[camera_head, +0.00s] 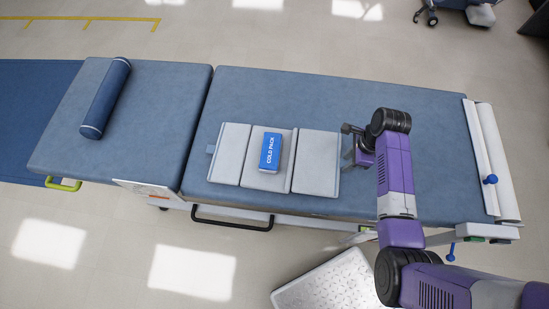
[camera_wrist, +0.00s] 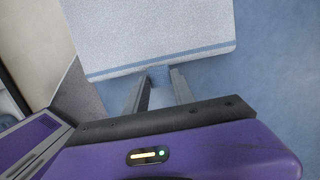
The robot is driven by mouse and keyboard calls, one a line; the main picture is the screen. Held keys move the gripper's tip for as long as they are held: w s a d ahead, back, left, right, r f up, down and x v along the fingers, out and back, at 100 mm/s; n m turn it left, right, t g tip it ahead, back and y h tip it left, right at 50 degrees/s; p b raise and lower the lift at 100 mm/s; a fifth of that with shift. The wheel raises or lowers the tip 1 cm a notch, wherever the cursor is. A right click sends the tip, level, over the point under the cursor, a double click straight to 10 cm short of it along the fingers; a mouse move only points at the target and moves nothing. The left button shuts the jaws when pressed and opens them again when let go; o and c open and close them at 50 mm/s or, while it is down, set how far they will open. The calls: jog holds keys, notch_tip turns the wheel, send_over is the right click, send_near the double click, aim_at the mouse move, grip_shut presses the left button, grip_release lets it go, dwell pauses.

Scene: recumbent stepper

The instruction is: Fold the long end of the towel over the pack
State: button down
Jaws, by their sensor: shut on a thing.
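The grey-white towel (camera_head: 316,163) lies flat on the blue treatment table in three panels, with a small tab at its left edge. The blue and white cold pack (camera_head: 270,151) rests on the middle panel; both side panels lie open beside it. The right panel looks a little longer than the left one. My gripper (camera_head: 346,161) is at the right panel's outer edge. In the wrist view the towel panel (camera_wrist: 160,35) has a blue stripe along its edge, and my gripper (camera_wrist: 160,82) is shut on the small blue tab there. The pack is outside the wrist view.
The blue table (camera_head: 265,95) has bare room behind the towel. A dark blue bolster (camera_head: 106,98) lies on its left section. A white paper roll (camera_head: 497,160) crosses the right end. A black side rail (camera_head: 232,222) runs along the front, and a light textured plate (camera_head: 330,285) is below.

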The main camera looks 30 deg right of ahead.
jog(key=shift+w+a+r+g+h, duration=0.15)
jog(key=shift+r+g+h, duration=0.2)
jog(key=shift+r, duration=0.4)
jog(key=shift+w+a+r+g+h, duration=0.15)
jog(key=shift+r+h, duration=0.1)
jog(key=shift+r, duration=0.2)
jog(key=shift+a+r+g+h, duration=0.15)
jog(key=shift+r+h, duration=0.1)
jog(key=shift+r, duration=0.2)
jog(key=shift+w+a+r+g+h, duration=0.15)
jog(key=shift+r+h, duration=0.1)
jog(key=shift+r, duration=0.2)
jog(key=shift+s, duration=0.1)
jog(key=shift+w+a+r+g+h, duration=0.25)
jog(key=shift+r+h, duration=0.1)
jog(key=shift+r, duration=0.3)
jog(key=shift+w+a+r+g+h, duration=0.25)
jog(key=shift+r+h, duration=0.1)
jog(key=shift+r, duration=0.25)
jog(key=shift+w+a+r+g+h, duration=0.3)
jog(key=shift+a+r+h, duration=0.1)
jog(key=shift+r, duration=0.15)
jog(key=shift+w+a+r+g+h, duration=0.15)
jog(key=shift+a+r+g+h, duration=0.2)
jog(key=shift+r, duration=0.2)
